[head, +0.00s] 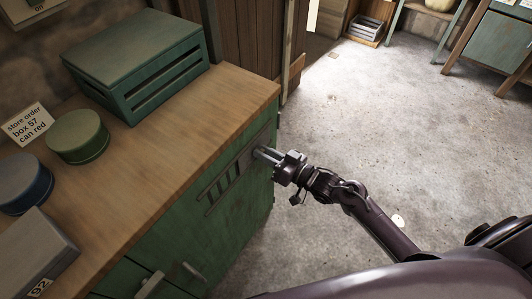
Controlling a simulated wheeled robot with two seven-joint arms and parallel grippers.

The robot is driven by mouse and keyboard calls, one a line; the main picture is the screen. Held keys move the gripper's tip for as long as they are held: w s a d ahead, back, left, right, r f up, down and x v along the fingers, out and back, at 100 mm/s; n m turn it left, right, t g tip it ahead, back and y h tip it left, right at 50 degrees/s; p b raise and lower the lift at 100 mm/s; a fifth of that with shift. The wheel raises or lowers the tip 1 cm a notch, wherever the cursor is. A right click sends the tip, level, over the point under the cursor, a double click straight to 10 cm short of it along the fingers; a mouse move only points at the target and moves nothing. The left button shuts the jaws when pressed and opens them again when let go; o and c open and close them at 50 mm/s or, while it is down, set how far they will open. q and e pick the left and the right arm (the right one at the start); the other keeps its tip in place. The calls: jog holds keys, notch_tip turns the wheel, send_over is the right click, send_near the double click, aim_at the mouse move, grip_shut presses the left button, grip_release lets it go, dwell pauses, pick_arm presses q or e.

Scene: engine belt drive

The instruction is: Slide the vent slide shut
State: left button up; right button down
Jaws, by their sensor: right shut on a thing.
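The vent slide (259,153) is a dark piece on the green front of the wooden-topped cabinet, at the right end of the vent. Vertical dark slots (225,181) show open to its left. My right gripper (262,154) is at the cabinet front with its fingers shut on the vent slide, and it hides part of it. The arm reaches in from the lower right. My left gripper is not in view.
On the wooden top (190,125) stand a green slatted crate (135,60), a green can (77,137), a blue can (22,183), a grey box (35,255) and a note card (27,124). Drawer handles (150,284) stick out lower left.

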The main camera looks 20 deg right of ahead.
jog(key=s+a+p, duration=0.1)
jog(key=s+a, duration=0.1)
jog(key=a, duration=0.1)
jog(key=s+a+p, duration=0.2)
jog(key=s+a, duration=0.1)
jog(key=a, duration=0.1)
jog(key=s+a+p, duration=0.1)
jog(key=s+a, duration=0.2)
jog(key=shift+a+p, duration=0.15)
jog(key=shift+p, duration=0.15)
jog(key=shift+s+a+f, duration=0.1)
jog(key=shift+s+a, duration=0.1)
jog(key=shift+a, duration=0.05)
jog(key=c, duration=1.2)
grip_release()
jog(key=shift+s+a, duration=0.1)
jog(key=shift+c, duration=0.2)
jog(key=shift+s+d, duration=0.15)
jog(key=shift+d, duration=0.1)
jog(key=v, duration=0.7)
jog(key=shift+s, duration=0.1)
